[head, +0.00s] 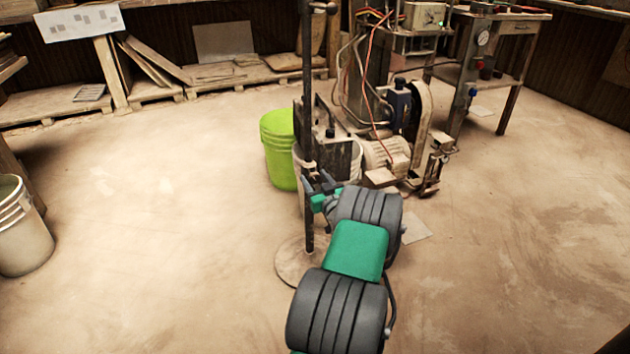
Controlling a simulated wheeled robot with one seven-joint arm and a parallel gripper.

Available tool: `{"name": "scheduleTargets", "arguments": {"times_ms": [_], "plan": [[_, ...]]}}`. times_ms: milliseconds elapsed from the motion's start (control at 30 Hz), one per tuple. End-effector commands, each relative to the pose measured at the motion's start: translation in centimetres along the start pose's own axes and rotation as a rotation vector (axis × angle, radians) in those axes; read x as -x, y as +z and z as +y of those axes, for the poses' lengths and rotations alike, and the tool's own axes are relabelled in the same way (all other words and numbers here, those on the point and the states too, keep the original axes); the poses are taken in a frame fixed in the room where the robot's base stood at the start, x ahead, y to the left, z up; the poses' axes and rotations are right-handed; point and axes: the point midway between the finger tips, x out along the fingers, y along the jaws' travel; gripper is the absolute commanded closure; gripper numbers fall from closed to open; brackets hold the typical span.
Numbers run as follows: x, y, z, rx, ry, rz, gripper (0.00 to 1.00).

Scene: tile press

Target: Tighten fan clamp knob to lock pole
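A dark upright pole (308,90) rises from a round, dusty base plate (294,268) on the floor. A small dark fitting (322,7) sits on the pole near the top edge of the picture. My gripper (318,181), dark with green parts, is at the lower half of the pole, its fingertips touching or very near it. The fingertips look a little apart, but whether they are open or shut on something is too small to tell. I cannot make out the clamp knob; it may be hidden at my gripper. The fan is not recognizable here.
A lime green bucket (280,150) stands just behind the pole, beside machinery with a motor (384,153), hoses and cables. A white bucket (22,228) stands at far left. A table (508,45) with a gauge is at back right. The floor on both sides is open.

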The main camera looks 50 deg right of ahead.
Motion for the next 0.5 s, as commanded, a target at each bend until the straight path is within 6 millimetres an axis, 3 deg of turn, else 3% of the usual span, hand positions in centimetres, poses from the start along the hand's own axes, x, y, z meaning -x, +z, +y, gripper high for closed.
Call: {"name": "scheduleTargets", "arguments": {"times_ms": [500], "plan": [[0.02,0.01,-0.03,0.0,-0.001,0.0,0.9]]}}
